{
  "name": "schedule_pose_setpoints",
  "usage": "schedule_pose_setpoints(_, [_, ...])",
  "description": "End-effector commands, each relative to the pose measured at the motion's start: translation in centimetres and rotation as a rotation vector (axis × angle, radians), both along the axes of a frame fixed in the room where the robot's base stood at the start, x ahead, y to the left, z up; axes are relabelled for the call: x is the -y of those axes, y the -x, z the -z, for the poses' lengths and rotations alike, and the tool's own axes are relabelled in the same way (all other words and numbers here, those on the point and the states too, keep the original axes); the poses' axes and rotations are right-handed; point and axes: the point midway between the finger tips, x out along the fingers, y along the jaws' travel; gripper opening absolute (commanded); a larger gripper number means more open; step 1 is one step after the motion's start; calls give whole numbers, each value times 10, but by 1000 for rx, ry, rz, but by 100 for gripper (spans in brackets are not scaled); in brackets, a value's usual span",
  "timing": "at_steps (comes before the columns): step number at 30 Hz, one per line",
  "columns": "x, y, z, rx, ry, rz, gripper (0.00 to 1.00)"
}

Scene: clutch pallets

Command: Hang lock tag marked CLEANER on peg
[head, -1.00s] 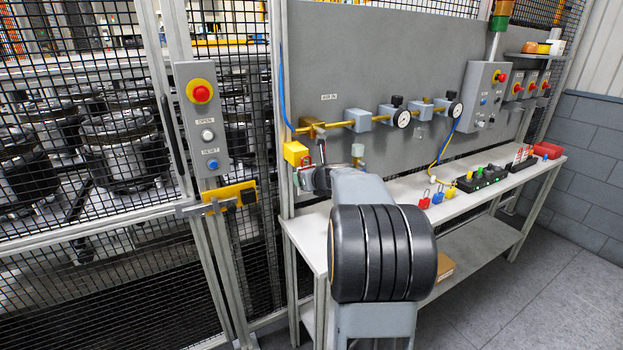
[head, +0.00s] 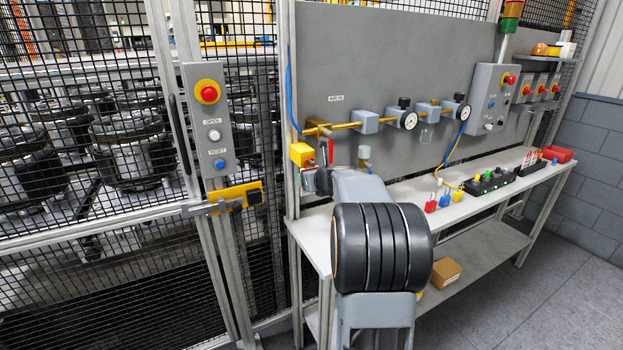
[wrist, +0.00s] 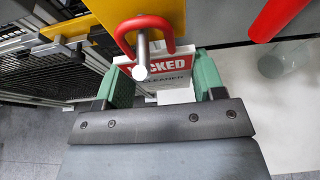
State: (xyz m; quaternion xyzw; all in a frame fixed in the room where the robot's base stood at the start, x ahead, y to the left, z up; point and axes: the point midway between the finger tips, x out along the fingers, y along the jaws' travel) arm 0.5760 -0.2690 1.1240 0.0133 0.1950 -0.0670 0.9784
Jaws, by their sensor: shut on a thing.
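The white tag (wrist: 158,64) reads "...CKED" on a red band, with "CLEANER" below it. It has a red loop (wrist: 143,22) at its top. My gripper (wrist: 163,75) is shut on the tag, with a green finger at each side edge. The grey metal peg (wrist: 141,72) sticks out from a yellow block (wrist: 95,12). The peg shows inside the loop's outline, its round end in front of the tag; the loop appears to be around it. In the head view the yellow block (head: 300,154) is at the panel's left, just above my gripper (head: 318,182).
A red handle (wrist: 283,20) is close at the right in the wrist view. Padlocks (head: 431,203) and a black strip with coloured buttons (head: 490,183) lie on the bench (head: 425,187). A mesh fence with a yellow latch (head: 232,195) stands to the left.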

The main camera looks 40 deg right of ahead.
Motion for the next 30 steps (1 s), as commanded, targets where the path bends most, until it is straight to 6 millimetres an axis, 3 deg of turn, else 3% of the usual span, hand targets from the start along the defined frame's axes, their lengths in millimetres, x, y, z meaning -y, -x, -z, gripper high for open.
schedule_pose_setpoints(9, [0,0,0,0,0,0,41])
schedule_pose_setpoints(10, [0,0,0,0,0,0,65])
schedule_pose_setpoints(19, [0,0,0,0,0,0,92])
schedule_pose_setpoints(30, [-1,10,-4,1,1,0,92])
